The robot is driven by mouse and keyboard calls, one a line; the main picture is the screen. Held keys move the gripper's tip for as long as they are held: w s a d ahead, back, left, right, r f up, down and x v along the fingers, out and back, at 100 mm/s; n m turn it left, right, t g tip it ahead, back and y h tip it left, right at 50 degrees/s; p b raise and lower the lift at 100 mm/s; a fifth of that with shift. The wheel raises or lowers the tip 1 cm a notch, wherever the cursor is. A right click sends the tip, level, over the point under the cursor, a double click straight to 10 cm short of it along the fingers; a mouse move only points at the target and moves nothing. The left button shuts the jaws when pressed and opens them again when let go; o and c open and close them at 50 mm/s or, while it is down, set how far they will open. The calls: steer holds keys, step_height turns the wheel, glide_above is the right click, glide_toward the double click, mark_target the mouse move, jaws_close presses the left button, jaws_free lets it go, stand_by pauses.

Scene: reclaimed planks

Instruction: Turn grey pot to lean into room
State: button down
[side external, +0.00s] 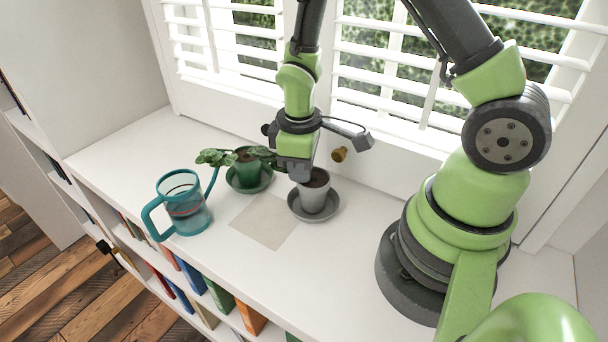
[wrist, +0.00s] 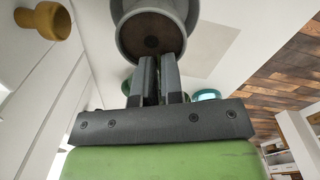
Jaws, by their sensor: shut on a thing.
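The grey pot (side external: 313,193) stands on a grey saucer (side external: 330,211) on the white sill, with brown soil in it and no plant that I can see. My gripper (side external: 302,178) comes down from above at its left side and is shut on its rim. In the wrist view my fingers (wrist: 157,64) are close together at the edge of the grey pot (wrist: 151,34), whose soil faces the camera. The exact contact is partly hidden by the fingers.
A green pot (side external: 245,170) with a leafy plant stands on a green saucer close to the left of my gripper. A teal watering can (side external: 186,212) is farther left. A beige square (side external: 265,221) lies in front. A brass knob (side external: 339,154) is behind, near the shutters.

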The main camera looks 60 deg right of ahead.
step_height(320, 180, up, 13)
steer(key=shift+f, duration=0.2)
stand_by(0.5)
steer(key=f+n, duration=0.1)
steer(key=f, duration=0.2)
steer(key=f+n, duration=0.1)
steer(key=f, duration=0.2)
steer(key=f+n, duration=0.1)
steer(key=f, duration=0.2)
steer(key=shift+s+a+f, duration=0.25)
steer(key=shift+s, duration=0.05)
steer(key=shift+f+n, duration=0.3)
steer(key=shift+f, duration=1.15)
steer(key=c, duration=1.2)
jaws_free()
steer(key=shift+o, duration=0.2)
